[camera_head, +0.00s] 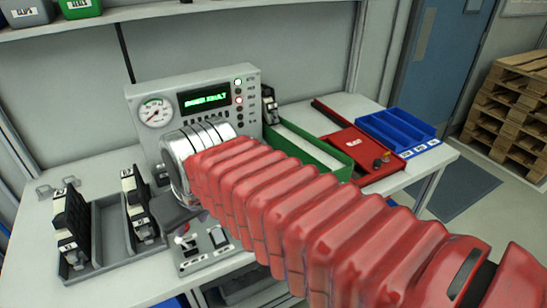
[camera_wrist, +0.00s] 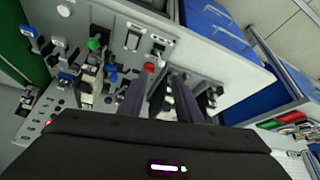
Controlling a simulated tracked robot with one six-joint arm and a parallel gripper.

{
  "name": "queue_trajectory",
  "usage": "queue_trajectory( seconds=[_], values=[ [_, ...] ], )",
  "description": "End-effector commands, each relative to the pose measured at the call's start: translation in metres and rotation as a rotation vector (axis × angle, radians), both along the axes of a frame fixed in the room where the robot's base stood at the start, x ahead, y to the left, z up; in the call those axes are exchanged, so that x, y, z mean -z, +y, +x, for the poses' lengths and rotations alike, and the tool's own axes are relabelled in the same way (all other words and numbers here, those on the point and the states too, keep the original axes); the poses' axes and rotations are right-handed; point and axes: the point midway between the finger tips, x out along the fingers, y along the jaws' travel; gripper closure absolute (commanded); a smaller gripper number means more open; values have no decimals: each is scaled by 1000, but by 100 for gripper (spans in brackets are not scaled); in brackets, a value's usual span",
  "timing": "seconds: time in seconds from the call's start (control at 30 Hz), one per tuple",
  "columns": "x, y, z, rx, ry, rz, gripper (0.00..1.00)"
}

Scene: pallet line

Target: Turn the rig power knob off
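The test rig (camera_head: 245,78) is a grey box with a round gauge (camera_head: 156,112) and a lit green display (camera_head: 206,98). A small sloped panel (camera_head: 205,250) in front carries a red-topped control (camera_head: 181,240) and a dark rocker switch (camera_head: 218,237). I cannot tell for certain which control is the rig power knob, nor its setting. In the wrist view, a red knob (camera_wrist: 150,68) is close to the fingertips. My gripper (camera_wrist: 166,82) has its two dark fingers apart, with nothing visibly held between them. In the head view, my red-sleeved arm hides part of the rig front.
A grey tray (camera_head: 112,228) with black modules stands at the left. A green bin (camera_head: 310,150), a red tray (camera_head: 362,152) and a blue divided bin (camera_head: 397,128) stand at the right. Wooden pallets (camera_head: 510,105) are stacked on the floor beyond the bench.

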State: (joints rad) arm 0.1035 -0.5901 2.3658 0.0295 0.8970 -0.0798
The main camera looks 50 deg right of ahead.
Motion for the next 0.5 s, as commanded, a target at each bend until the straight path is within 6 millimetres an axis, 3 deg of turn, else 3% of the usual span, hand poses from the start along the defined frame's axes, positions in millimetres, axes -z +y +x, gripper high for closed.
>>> queue_trajectory(
  seconds=[0.27, 0.5],
  values=[
    [-12, -57, 57, 60, 28, 0, 69],
    [-13, -118, 101, 105, 44, 1, 69]
  ],
)
